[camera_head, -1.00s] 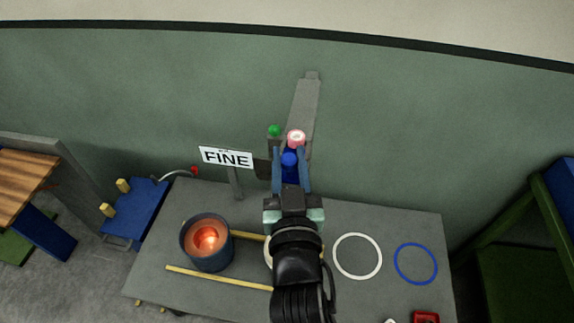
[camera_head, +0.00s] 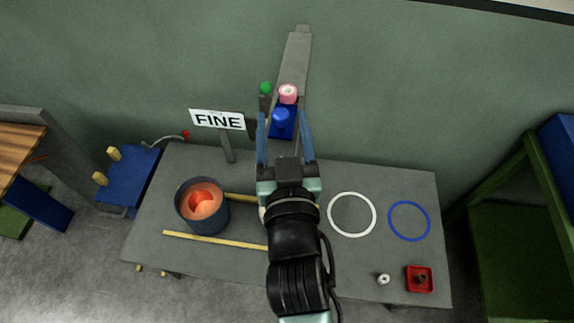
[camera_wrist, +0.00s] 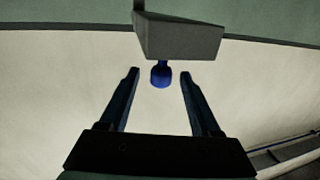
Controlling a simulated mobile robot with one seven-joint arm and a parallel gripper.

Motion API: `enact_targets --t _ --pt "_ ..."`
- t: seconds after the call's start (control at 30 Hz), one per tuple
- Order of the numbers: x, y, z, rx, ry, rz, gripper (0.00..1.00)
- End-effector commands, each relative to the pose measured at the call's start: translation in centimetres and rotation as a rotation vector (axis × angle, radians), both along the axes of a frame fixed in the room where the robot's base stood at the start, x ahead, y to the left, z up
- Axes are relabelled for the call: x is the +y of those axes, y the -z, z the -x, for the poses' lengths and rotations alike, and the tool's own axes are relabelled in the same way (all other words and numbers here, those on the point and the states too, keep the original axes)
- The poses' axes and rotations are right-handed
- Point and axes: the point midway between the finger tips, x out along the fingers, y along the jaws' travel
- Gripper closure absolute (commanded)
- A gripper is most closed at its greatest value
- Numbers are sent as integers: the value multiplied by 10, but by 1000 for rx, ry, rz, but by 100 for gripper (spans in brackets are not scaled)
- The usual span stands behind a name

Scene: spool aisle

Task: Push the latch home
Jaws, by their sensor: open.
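A blue knob (camera_head: 281,120) stands out from a blue block on a grey upright at the back of the table. It also shows in the wrist view (camera_wrist: 161,75), on a short stem against a grey block (camera_wrist: 180,38). My gripper (camera_head: 284,116) is open, with one finger on each side of the knob. In the wrist view my gripper (camera_wrist: 160,73) shows a clear gap between each finger and the knob. I cannot tell for certain which part is the latch.
A green ball (camera_head: 266,88) and a pink ring-faced knob (camera_head: 288,93) sit just above. A FINE sign (camera_head: 217,119) stands to the left. The table (camera_head: 350,264) holds a glowing pot (camera_head: 203,206), yellow rods, a white ring (camera_head: 351,215), a blue ring (camera_head: 409,221) and a red tray (camera_head: 419,279).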

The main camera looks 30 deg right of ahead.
Motion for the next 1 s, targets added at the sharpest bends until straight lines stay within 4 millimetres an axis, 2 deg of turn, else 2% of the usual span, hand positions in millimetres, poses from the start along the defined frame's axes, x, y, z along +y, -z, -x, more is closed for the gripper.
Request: enact_targets --t 0.03,0.2,0.43,0.7,1.0 --pt "4 5 10 2 0 0 36" --pt "16 6 41 2 -1 0 36" --pt "29 1 76 4 2 -1 36" --pt "36 -1 93 3 1 0 36" --pt "37 0 96 0 0 0 36"
